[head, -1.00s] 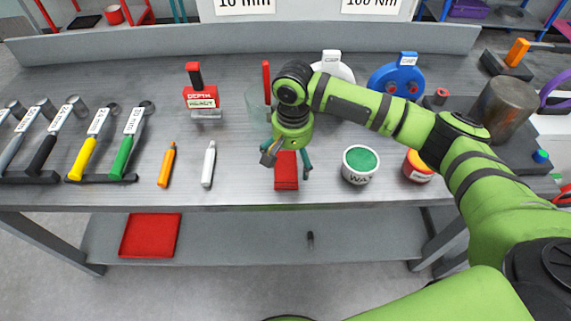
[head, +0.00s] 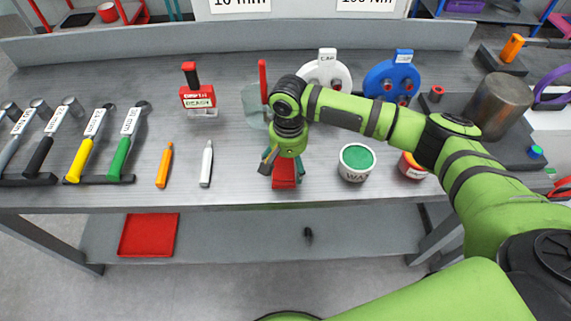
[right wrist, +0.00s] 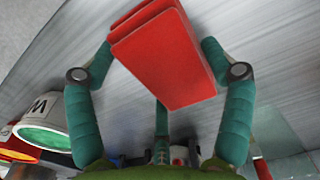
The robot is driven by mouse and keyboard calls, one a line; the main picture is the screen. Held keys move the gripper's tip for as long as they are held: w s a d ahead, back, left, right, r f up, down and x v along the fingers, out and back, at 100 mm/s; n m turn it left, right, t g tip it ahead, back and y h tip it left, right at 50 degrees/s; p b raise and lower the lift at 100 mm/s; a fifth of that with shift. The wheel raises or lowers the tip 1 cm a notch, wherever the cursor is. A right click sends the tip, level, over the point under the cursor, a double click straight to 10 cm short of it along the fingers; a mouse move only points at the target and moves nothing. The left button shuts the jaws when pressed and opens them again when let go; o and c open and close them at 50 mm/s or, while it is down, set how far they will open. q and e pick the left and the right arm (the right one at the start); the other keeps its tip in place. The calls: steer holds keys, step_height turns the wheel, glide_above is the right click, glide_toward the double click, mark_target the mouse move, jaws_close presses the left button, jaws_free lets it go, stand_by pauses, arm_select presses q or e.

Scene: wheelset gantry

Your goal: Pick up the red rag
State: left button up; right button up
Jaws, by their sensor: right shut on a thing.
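The red rag (head: 284,174) is a folded red block on the grey workbench near its front edge. My right gripper (head: 284,168) is directly above it and reaches down around it, hiding part of it. In the right wrist view the rag (right wrist: 165,60) sits between the teal fingers of my right gripper (right wrist: 160,62), which are closed against its two sides. I cannot tell whether the rag is clear of the bench surface. My left gripper is not in view.
A tub with a green top (head: 356,162) stands just right of the rag, with an orange tub (head: 412,166) beyond it. A white marker (head: 207,164) and an orange marker (head: 165,165) lie to the left. A clear funnel-like piece (head: 256,105) stands behind. A red tray (head: 148,235) is on the lower shelf.

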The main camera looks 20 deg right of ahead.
mark_target(288, 162)
steer(key=shift+r, duration=0.4)
step_height(288, 162, up, 3)
steer(key=shift+w+f+b, duration=0.1)
steer(key=shift+f+b, duration=0.05)
steer(key=shift+b, duration=0.5)
steer(key=s+d+r+b, duration=0.1)
steer(key=s+d+r, duration=0.5)
steer(key=s, duration=0.4)
steer(key=shift+s+r+b, duration=0.15)
steer(key=shift+r+b, duration=0.2)
steer(key=shift+r, duration=0.35)
